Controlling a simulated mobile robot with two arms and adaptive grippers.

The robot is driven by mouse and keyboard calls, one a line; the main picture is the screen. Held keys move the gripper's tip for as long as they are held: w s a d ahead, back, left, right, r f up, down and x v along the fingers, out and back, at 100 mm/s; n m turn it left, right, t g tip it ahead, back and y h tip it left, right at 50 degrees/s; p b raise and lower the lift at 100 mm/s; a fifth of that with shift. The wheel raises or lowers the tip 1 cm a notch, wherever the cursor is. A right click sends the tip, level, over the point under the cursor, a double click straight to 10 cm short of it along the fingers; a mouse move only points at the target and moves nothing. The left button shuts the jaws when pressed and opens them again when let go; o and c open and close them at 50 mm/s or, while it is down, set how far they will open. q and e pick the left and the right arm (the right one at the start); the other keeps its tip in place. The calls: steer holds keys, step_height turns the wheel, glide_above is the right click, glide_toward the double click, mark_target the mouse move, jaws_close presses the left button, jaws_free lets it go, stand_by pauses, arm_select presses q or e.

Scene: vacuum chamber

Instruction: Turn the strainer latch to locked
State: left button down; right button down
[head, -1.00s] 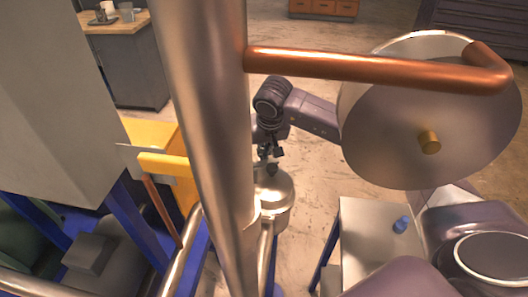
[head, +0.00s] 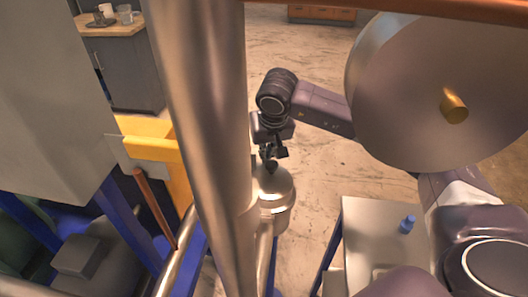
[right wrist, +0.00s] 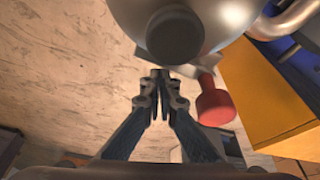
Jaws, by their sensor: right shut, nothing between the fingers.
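The strainer (head: 272,184) is a round metal vessel with a domed lid, just right of the thick vertical pipe in the head view. Its metal dome (right wrist: 215,20) fills the top of the right wrist view, with a dark round knob (right wrist: 175,36) on it. A red latch handle (right wrist: 215,104) on a metal arm juts out beside the dome. My right gripper (head: 271,158) is at the lid's top in the head view; the right wrist view shows its fingers (right wrist: 160,76) closed and empty, left of the red handle. The handle is not discernible in the head view. My left gripper is not in view.
A thick metal pipe (head: 205,130) stands left of the strainer. A large metal disc (head: 435,85) hangs at upper right. A yellow panel (head: 155,147) is at left, and a small table (head: 375,235) with a blue item (head: 408,224) at lower right. Floor beyond is open.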

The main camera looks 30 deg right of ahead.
steer(key=v, duration=1.1)
steer(key=shift+s+r, duration=0.25)
steer(key=shift+r, duration=0.05)
